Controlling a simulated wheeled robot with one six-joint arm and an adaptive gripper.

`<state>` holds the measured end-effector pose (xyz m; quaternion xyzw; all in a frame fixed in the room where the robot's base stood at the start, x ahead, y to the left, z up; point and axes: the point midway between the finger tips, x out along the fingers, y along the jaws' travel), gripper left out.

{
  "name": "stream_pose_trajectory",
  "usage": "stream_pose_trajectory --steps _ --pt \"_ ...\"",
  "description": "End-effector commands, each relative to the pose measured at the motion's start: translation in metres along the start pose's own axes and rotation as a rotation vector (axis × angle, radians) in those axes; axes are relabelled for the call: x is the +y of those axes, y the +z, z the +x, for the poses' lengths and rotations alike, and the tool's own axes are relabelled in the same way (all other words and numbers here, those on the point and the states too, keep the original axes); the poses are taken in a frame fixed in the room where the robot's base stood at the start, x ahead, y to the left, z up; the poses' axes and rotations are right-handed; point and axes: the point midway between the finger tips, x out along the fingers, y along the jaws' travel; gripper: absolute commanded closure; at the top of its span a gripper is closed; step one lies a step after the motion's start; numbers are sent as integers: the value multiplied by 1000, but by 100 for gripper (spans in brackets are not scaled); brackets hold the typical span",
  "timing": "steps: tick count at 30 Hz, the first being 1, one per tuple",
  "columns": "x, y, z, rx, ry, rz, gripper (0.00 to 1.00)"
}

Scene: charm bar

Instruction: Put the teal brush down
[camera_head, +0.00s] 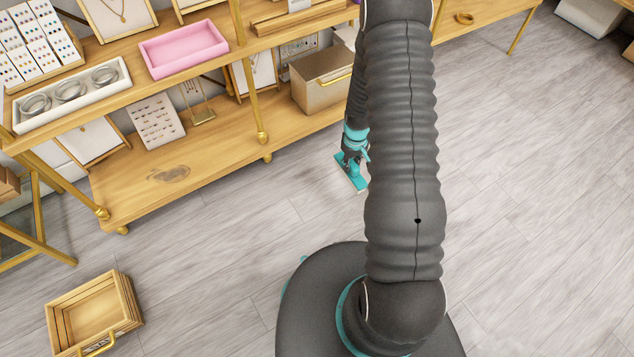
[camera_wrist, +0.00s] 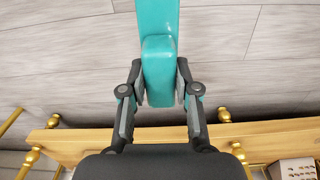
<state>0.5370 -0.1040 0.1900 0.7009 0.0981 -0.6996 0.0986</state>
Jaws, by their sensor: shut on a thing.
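The teal brush (camera_head: 350,176) is in my gripper (camera_head: 354,157), seen over the grey floor just in front of the shelf unit. In the wrist view the teal brush (camera_wrist: 158,65) runs up out of the frame, and my gripper (camera_wrist: 158,92) has a finger on each side of its block-shaped part. The gripper is shut on it. The brush's far end is cut off in the wrist view, and my arm hides part of the gripper in the head view. I cannot tell the brush's height above the floor.
The wooden shelf unit's lower shelf (camera_head: 125,190) has a dark smudge (camera_head: 168,174) and bare room around it. A cardboard box (camera_head: 322,80) stands at that shelf's right. A pink tray (camera_head: 184,49) is on the upper shelf. A wooden crate (camera_head: 126,300) is on the floor, lower left.

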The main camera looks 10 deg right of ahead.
Motion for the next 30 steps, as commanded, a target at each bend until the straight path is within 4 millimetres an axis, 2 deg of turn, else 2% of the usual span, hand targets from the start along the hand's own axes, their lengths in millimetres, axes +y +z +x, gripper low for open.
stream_pose_trajectory --steps 5,15,21,30 --pt "-7 -10 7 -2 -1 -40 100" --pt "-52 -58 47 -2 -1 -41 100" --pt "-72 -81 65 -2 -1 -37 100" --pt "-79 -88 80 -3 -1 -35 100"
